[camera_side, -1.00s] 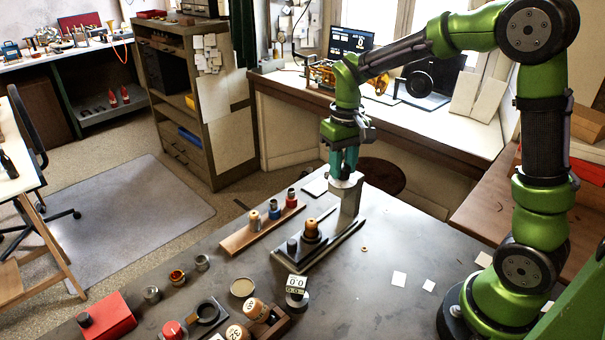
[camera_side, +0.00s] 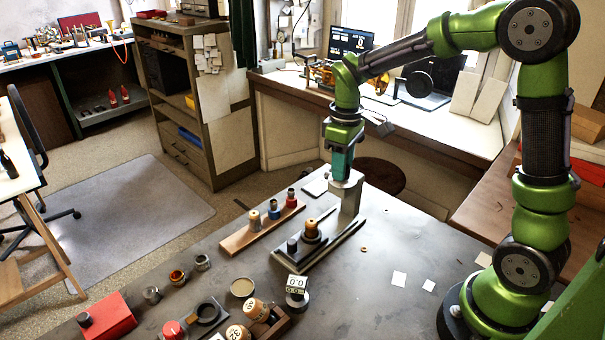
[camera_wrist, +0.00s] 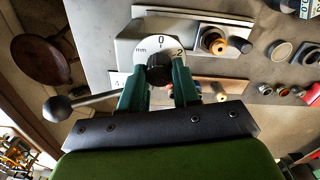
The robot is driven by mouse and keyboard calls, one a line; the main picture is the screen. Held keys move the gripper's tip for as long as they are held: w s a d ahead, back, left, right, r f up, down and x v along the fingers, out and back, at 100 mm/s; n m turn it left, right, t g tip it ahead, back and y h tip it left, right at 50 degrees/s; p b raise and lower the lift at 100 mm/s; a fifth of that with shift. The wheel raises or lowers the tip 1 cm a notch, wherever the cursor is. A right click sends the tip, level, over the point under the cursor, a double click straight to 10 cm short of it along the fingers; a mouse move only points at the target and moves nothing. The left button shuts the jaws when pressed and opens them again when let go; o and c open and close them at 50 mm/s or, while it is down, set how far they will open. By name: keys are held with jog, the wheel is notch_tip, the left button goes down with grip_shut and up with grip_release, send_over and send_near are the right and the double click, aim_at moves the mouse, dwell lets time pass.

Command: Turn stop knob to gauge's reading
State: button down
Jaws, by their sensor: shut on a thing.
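My gripper (camera_side: 342,172) points down at the top of the grey stop block (camera_side: 350,196). Its green fingers (camera_wrist: 158,88) are shut on the black ribbed stop knob (camera_wrist: 159,66). A white dial (camera_wrist: 160,45) marked mm, 0, 1 and 2 lies around the knob; my fingers cover part of it. No pointer mark on the knob is clear to me. In the side view the knob is hidden by the fingers. The gauge (camera_side: 297,283) stands at the front of the bench with a white face that seems to read 0.0; its lower row is too small to read.
A dark base with a brass-topped part (camera_side: 312,230) stands just in front of the block. A wooden rack (camera_side: 262,229) with several small parts lies to the left. A lever with a ball end (camera_wrist: 57,108) sticks out beside the knob. The bench to the right is mostly clear.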

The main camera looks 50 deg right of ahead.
dwell(0.3)
jog(key=c, duration=0.8)
grip_release()
jog(key=shift+r, duration=0.1)
notch_tip(320, 180, up, 17)
jog(key=shift+f, duration=0.1)
